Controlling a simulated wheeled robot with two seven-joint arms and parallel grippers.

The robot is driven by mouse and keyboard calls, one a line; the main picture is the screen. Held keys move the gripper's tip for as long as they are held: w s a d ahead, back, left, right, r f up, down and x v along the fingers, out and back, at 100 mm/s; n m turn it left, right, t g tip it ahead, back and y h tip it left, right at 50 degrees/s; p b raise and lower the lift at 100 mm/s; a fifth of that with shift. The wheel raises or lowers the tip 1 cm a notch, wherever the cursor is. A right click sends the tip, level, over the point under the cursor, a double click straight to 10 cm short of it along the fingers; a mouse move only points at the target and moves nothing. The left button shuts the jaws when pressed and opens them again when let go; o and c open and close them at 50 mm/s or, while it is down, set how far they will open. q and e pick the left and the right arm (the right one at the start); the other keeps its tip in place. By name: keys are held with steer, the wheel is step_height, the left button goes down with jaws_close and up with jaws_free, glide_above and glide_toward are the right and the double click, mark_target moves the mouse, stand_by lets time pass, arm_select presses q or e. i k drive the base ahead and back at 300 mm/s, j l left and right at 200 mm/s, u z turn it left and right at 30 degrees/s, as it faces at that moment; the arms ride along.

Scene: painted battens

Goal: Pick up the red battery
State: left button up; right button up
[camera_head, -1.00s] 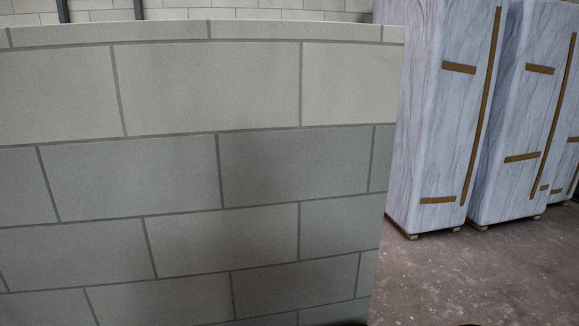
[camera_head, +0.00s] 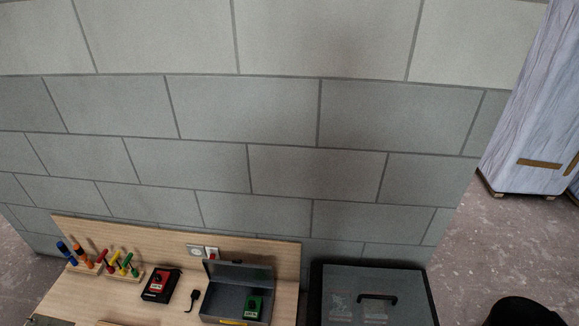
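A red battery (camera_head: 156,281) shows in the head view, low and left of centre, on a wooden workbench (camera_head: 119,300). It appears to sit in or on a black holder that looks like a charger (camera_head: 172,287); at this size I cannot tell how it is seated. Neither of my grippers is in view.
An open grey metal box (camera_head: 222,301) holding a green battery (camera_head: 253,306) stands right of the red one. A small black item (camera_head: 194,299) lies between. Screwdrivers stand in a wooden rack (camera_head: 123,275) at left. A dark lidded case (camera_head: 366,284) is right of the bench. A block wall rises behind.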

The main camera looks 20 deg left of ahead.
mark_target(158, 285)
steer(key=j+u, duration=0.1)
steer(key=u, duration=0.35)
steer(key=j+u, duration=0.15)
steer(key=u, duration=0.25)
